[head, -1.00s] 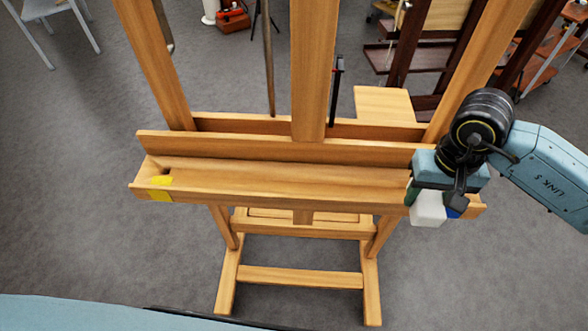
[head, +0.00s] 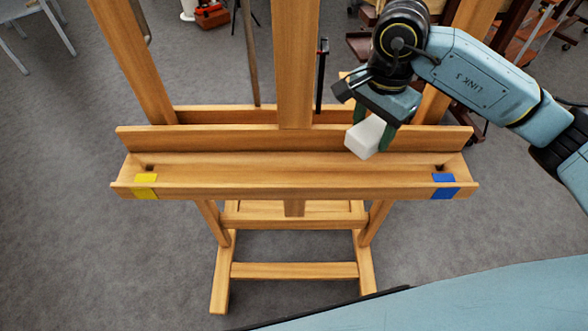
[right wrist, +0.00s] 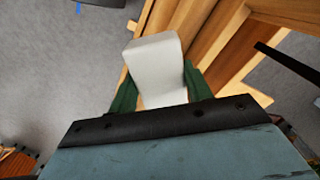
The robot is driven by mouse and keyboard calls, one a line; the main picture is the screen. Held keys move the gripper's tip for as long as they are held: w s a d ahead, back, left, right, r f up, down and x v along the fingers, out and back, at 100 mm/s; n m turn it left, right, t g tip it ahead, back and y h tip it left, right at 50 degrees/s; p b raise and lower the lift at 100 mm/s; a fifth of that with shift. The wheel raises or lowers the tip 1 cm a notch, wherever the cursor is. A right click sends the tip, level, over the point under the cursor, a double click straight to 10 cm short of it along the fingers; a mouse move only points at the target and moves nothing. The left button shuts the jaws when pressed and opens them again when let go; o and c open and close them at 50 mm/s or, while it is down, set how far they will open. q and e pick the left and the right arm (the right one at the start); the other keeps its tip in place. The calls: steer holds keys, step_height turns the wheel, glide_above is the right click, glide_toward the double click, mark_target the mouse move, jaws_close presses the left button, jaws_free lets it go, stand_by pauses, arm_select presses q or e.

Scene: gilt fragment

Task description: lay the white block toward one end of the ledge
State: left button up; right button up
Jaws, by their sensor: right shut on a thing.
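The white block (head: 368,137) is held in my right gripper (head: 372,122), above the right part of the wooden ledge (head: 270,178) of the easel. The block is tilted in the head view and seems clear of the ledge. The right wrist view shows the block (right wrist: 155,65) between the green fingers of my gripper (right wrist: 158,88). A yellow mark (head: 146,186) is on the ledge's left end and a blue mark (head: 444,187) on its right end. The ledge looks empty. My left gripper is not in view.
The easel's middle post (head: 297,60) rises behind the ledge, left of my right gripper. A raised wooden back strip (head: 230,140) runs along the ledge. A dark slim object (head: 321,75) stands beside the post. Grey floor lies around the easel.

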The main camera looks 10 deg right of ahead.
mark_target(376, 126)
steer(key=m, duration=0.1)
steer(key=d+r+m, duration=0.1)
steer(key=m, duration=0.1)
steer(key=shift+w, duration=0.15)
step_height(376, 126, down, 10)
steer(key=shift+r+b, duration=0.1)
steer(key=shift+b, duration=0.2)
steer(key=shift+f, duration=0.3)
steer(key=o, duration=0.7)
steer(key=shift+r, duration=0.1)
steer(key=shift+c, duration=0.2)
steer(key=shift+r, duration=0.1)
step_height(376, 126, up, 12)
steer(key=shift+r, duration=0.1)
